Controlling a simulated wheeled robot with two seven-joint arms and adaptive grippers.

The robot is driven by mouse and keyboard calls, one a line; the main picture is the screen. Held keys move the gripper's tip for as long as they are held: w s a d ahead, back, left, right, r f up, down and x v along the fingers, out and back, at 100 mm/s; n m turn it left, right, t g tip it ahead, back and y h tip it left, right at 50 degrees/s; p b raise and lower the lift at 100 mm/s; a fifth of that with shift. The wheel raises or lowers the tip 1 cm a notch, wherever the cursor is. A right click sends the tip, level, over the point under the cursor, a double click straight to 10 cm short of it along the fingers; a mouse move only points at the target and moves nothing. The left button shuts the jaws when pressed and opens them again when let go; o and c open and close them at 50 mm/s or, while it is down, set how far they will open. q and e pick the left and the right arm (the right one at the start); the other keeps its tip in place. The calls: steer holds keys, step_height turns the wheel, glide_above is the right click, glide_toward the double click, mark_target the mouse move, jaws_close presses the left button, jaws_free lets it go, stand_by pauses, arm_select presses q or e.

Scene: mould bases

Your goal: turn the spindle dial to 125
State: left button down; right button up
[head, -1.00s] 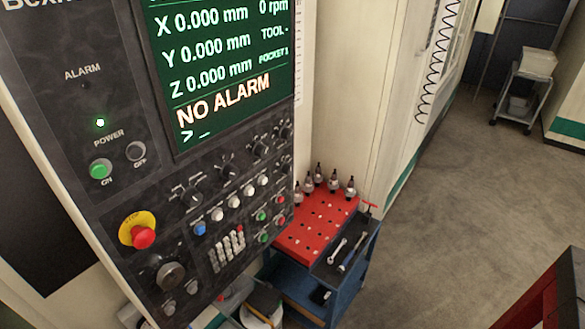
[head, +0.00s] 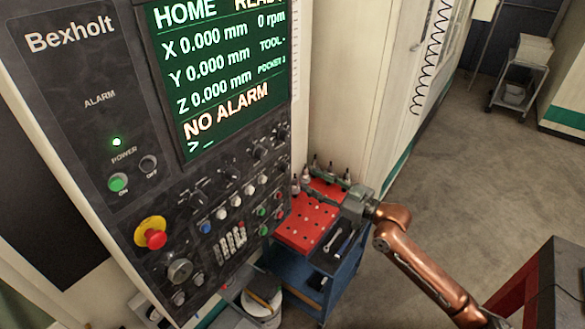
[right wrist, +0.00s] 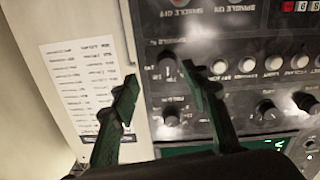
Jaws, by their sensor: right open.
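The control panel (head: 130,185) carries a row of black dials (head: 229,173) under its screen; their labels are too small to read, so I cannot tell which is the spindle dial. My right gripper (head: 312,187) is open and empty, to the right of the panel's right edge and in front of the red rack. In the right wrist view the panel is upside down. There, my open fingers (right wrist: 160,78) are at either side of a small dial (right wrist: 167,66), with another dial (right wrist: 171,116) below it; contact cannot be told. My left gripper is not in view.
The screen (head: 220,75) reads NO ALARM. A red emergency stop (head: 155,238) and several push buttons crowd the panel. A red tool rack (head: 302,228) on a blue cart (head: 285,270) stands close to the panel. Open floor (head: 450,170) lies to the right.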

mark_target(288, 170)
steer(key=w+a, duration=0.1)
steer(key=a, duration=0.1)
steer(key=w+a+r+p, duration=0.1)
steer(key=a, duration=0.1)
steer(key=w+a+p, duration=0.1)
steer(key=a, duration=0.1)
steer(key=shift+r, duration=0.15)
steer(key=shift+w+a, duration=0.45)
steer(key=shift+a, duration=0.05)
steer(key=shift+c, duration=0.3)
jaws_close()
